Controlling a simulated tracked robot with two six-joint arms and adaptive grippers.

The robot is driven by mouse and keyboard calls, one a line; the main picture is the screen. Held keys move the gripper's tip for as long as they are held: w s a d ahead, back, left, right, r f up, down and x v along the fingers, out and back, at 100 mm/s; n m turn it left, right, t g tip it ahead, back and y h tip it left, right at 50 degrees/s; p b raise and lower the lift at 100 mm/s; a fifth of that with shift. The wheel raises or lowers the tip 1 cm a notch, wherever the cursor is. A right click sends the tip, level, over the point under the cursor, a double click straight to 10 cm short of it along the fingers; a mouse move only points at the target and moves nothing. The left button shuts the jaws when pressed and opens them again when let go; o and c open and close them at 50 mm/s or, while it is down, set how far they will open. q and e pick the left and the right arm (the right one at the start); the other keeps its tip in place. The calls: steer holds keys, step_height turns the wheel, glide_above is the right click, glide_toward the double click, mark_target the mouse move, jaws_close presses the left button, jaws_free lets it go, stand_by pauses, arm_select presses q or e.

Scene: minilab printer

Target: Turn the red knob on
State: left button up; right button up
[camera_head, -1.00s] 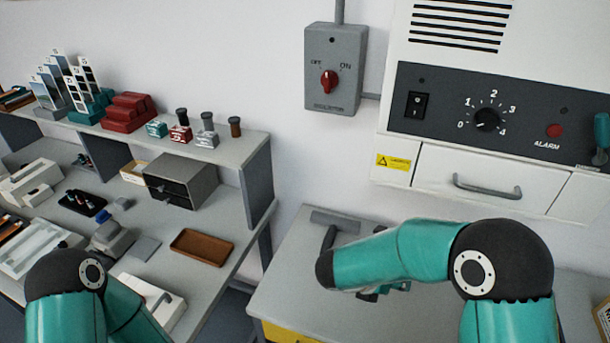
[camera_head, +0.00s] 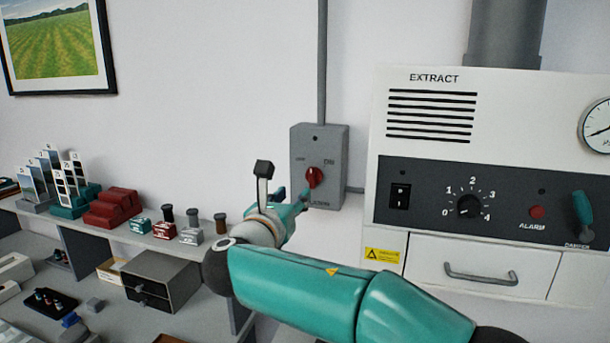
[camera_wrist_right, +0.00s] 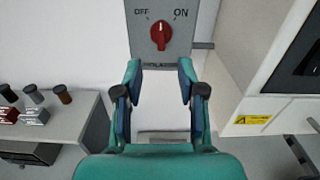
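The red knob (camera_head: 314,177) sits on a grey isolator box (camera_head: 334,150) fixed to the white wall. In the right wrist view the knob (camera_wrist_right: 160,36) stands roughly upright between the OFF and ON labels. My right gripper (camera_head: 301,203) is just below and in front of the box in the head view, partly hidden by its own wrist. In the right wrist view its two teal fingers (camera_wrist_right: 160,74) are spread wide and empty, below the knob and apart from it. My left gripper is out of view.
A white extractor unit (camera_head: 420,165) with a dark control panel stands right of the box. A conduit (camera_head: 322,60) rises above the box. A shelf at left carries red blocks (camera_head: 113,207) and small stamps.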

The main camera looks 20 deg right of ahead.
mark_target(310, 176)
steer(key=p+x, duration=0.4)
steer(key=x, duration=0.8)
steer(key=shift+f, duration=0.1)
